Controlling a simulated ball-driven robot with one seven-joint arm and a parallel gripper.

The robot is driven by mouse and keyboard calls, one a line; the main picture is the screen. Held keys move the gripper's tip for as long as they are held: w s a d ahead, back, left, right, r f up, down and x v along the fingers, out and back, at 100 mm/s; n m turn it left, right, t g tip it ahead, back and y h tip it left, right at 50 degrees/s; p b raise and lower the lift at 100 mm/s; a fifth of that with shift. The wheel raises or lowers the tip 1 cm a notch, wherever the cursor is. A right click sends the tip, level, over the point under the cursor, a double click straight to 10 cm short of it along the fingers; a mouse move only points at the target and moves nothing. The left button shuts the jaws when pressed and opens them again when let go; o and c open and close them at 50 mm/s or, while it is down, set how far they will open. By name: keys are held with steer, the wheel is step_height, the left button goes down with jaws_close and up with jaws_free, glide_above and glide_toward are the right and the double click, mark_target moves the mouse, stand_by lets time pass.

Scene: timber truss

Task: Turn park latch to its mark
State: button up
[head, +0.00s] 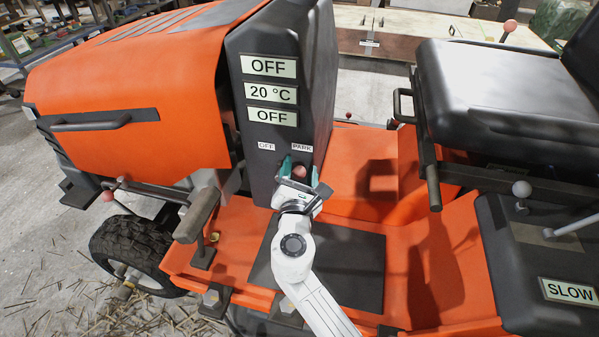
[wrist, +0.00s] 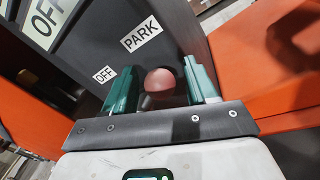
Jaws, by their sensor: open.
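The park latch has a round dull-red knob (head: 299,171), low on the dark console (head: 290,60) of the orange tractor. In the wrist view the knob (wrist: 160,80) sits on a short grey stem. The small PARK label (head: 302,148) is just above it and the small OFF label (head: 266,146) is to the left. My gripper (head: 301,174) is at the latch, its teal fingers open on either side of the knob. In the wrist view a gap shows between the knob and each finger. The latch's base is largely hidden.
Larger OFF, 20 °C and OFF plates (head: 271,92) are higher on the console. The orange hood (head: 140,95) is to the left and the black seat (head: 505,95) to the right. A SLOW panel (head: 570,291) is at lower right. The footwell has a dark mat (head: 350,265).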

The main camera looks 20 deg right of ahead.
jaws_close()
stand_by(0.5)
